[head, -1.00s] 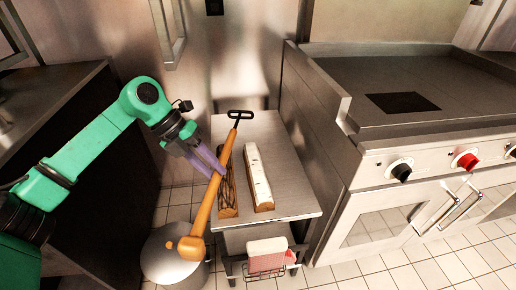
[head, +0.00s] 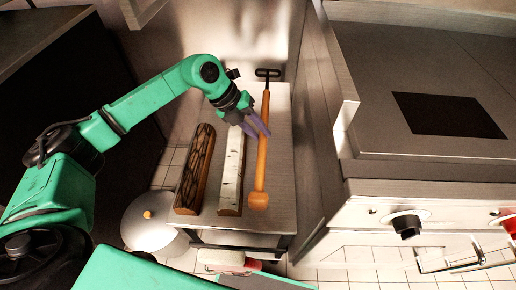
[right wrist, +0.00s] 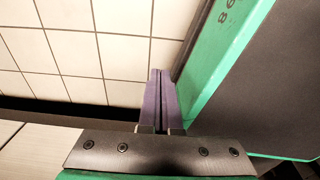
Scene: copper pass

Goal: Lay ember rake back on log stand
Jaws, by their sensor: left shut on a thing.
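The ember rake (head: 262,165) has an orange handle with a knob at the near end and a black T-shaped head. My left gripper (head: 262,132) is shut on its handle. The rake points away from me, just right of a pale birch log (head: 231,175). A dark-barked log (head: 195,170) lies left of the birch log. Both logs lie on a steel table (head: 277,200); I take them to be the log stand. I cannot tell whether the rake touches the table. My right gripper (right wrist: 162,100) shows in the right wrist view, shut and empty over floor tiles.
A steel cooker (head: 440,195) with knobs borders the table on the right. A domed metal pot (head: 145,225) with an orange knob stands on the floor at the table's left. A red-and-white item (head: 225,260) sits low at the table's front.

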